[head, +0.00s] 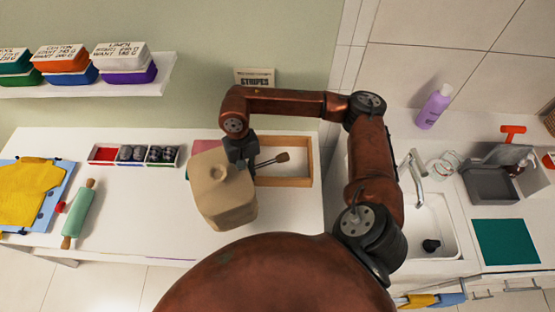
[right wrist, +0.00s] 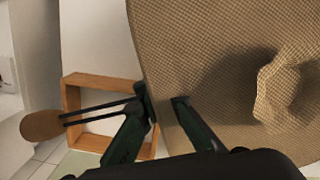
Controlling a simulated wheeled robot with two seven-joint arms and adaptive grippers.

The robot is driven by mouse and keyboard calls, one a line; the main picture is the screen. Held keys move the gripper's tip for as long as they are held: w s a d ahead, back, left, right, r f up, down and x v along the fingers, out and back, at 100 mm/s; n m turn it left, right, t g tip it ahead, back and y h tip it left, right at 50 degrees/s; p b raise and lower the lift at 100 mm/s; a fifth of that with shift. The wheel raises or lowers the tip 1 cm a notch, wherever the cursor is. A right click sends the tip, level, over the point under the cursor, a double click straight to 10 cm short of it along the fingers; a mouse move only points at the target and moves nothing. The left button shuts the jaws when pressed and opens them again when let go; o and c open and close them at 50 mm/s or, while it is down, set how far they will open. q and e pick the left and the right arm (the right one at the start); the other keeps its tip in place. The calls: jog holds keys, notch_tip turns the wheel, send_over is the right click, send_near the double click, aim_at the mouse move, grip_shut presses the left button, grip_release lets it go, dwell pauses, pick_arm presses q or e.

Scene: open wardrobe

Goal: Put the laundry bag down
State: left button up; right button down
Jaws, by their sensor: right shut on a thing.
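The laundry bag (head: 222,195) is a beige, woven, boxy bag with a round knob-like bulge on top. In the head view it covers part of the white counter's front half. I cannot tell whether its base touches the counter. My right gripper (head: 243,160) is at the bag's upper right edge. In the right wrist view, the right gripper's fingers (right wrist: 167,103) are shut on an edge of the bag (right wrist: 215,70), which fills the right side. My left gripper is not in view.
A wooden tray (head: 309,160) lies right of the bag, with a brown oval-ended tool (head: 282,157) over it. Left are a sectioned box (head: 133,163), a green rolling pin (head: 78,215) and a yellow garment (head: 28,190). A sink (head: 440,225) is at right. Counter (head: 130,215) between pin and bag is clear.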

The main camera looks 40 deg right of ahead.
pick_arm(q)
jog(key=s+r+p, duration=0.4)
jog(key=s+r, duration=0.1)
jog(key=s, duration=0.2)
pick_arm(e)
jog(key=d+r+m+t+p, duration=0.2)
jog(key=d+m+t+p, duration=0.15)
jog(key=d+m, duration=1.5)
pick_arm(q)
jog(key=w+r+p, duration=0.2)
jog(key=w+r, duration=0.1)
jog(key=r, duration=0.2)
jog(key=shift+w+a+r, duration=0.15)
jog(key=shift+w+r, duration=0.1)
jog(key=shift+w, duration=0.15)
pick_arm(e)
jog(key=a+f+m, duration=0.3)
jog(key=f+m, duration=0.1)
jog(key=f, duration=0.6)
jog(key=shift+w+a+f+g+y, duration=0.25)
jog(key=shift+a+g+y, duration=0.05)
jog(key=shift+g+y, duration=0.1)
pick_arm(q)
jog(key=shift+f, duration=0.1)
